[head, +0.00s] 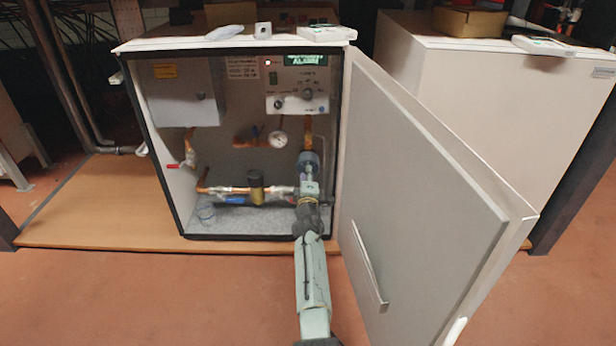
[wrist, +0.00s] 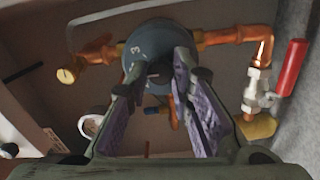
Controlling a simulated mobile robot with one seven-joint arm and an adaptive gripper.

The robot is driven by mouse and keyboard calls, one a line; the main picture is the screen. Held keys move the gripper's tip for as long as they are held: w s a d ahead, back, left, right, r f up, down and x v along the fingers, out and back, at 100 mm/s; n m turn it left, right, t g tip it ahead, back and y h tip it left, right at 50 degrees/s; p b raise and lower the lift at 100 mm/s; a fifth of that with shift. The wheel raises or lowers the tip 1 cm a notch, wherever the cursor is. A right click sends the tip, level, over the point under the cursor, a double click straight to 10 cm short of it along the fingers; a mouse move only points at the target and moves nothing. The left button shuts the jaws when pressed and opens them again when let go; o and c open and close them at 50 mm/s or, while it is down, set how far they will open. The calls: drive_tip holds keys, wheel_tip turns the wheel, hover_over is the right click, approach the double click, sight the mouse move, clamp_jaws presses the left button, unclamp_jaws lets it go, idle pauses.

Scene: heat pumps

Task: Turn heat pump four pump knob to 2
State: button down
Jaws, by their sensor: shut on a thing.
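The heat pump is an open white cabinet (head: 160,130) with pipes inside. The round grey-blue pump (head: 309,158) sits on the copper pipe at the right inside it. In the wrist view, the pump's face (wrist: 146,48) shows white markings, one like a 3. Its dark central knob (wrist: 159,72) lies between my fingertips. My gripper (head: 308,190) reaches into the cabinet and is shut on the knob (wrist: 160,80). The fingers hide the knob's sides, and I cannot read which number it points to.
The open cabinet door (head: 420,190) stands close to the right of my arm. A red-handled valve (wrist: 291,67) is on the pipe near the gripper. A control panel (head: 297,92) and a round gauge (head: 278,139) are higher inside. The floor in front is clear.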

idle(0.3)
drive_tip(key=c, duration=1.4)
unclamp_jaws()
